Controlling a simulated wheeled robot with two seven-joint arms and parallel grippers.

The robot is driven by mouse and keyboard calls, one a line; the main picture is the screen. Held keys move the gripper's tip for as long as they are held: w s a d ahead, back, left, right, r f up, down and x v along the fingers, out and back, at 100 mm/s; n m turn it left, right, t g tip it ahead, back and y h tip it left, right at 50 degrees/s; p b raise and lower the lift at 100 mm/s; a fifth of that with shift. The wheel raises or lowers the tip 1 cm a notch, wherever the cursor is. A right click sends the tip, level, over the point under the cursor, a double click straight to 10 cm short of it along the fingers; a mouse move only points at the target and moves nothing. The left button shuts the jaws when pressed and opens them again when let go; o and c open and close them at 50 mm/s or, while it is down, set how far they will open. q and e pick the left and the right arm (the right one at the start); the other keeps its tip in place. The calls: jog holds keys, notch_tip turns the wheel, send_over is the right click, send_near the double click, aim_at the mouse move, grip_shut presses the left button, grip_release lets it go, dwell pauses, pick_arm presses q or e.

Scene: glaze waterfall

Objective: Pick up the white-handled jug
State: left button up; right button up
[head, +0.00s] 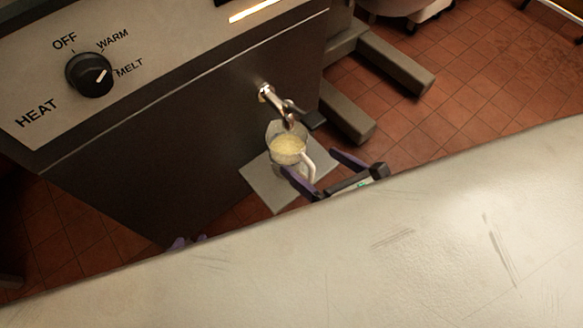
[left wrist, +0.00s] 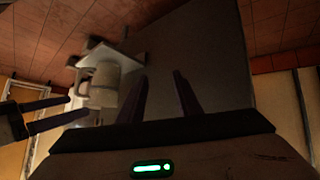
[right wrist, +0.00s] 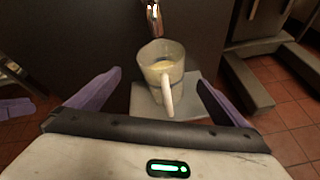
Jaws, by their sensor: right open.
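The clear jug (head: 287,148) with a white handle (head: 309,166) holds pale yellow liquid. It stands upright on a grey plate (head: 262,183) below the metal tap (head: 272,97). My right gripper (head: 308,160) is open around the handle side, with the handle between its fingers; contact is not visible. In the right wrist view the jug (right wrist: 160,66) is centred ahead, its handle pointing toward me. My left gripper (left wrist: 160,76) is open and empty, to the right of the jug in the left wrist view. In the head view, only its purple tips (head: 187,242) show past the pale surface.
A dark cabinet (head: 170,150) with a heat knob (head: 90,75) carries the tap and stands close behind the jug. A large pale surface (head: 400,250) fills the lower head view and hides much of both arms. Grey feet (head: 395,65) and red floor tiles lie to the right.

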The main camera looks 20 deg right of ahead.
aim_at(299, 154)
jog(key=n, duration=0.1)
jog(key=f+n, duration=0.1)
jog(key=n, duration=0.1)
jog(key=shift+w+a+b, duration=0.1)
jog(key=shift+w+b, duration=0.25)
jog(key=shift+n, duration=0.3)
jog(key=x, duration=0.4)
jog(key=shift+w+a+b, duration=0.15)
jog(key=shift+w+b, duration=0.25)
jog(key=x, duration=0.1)
jog(key=b+x, duration=0.1)
jog(key=x, duration=0.1)
jog(key=b+x, duration=0.1)
jog(key=shift+w+d+f, duration=0.1)
jog(key=shift+d+f, duration=0.1)
jog(key=shift+f, duration=0.15)
pick_arm(q)
jog(key=d+f, duration=0.1)
jog(key=w+f+g, duration=0.1)
jog(key=shift+d+f+m+h, duration=0.3)
jog(key=shift+d+f+m, duration=0.1)
pick_arm(e)
jog(key=shift+w+a, duration=0.15)
jog(key=shift+w, duration=0.25)
jog(key=shift+f, duration=0.1)
jog(key=c, duration=2.1)
jog(key=shift+y, duration=0.3)
jog(key=shift+c, duration=0.2)
jog(key=shift+r, duration=0.2)
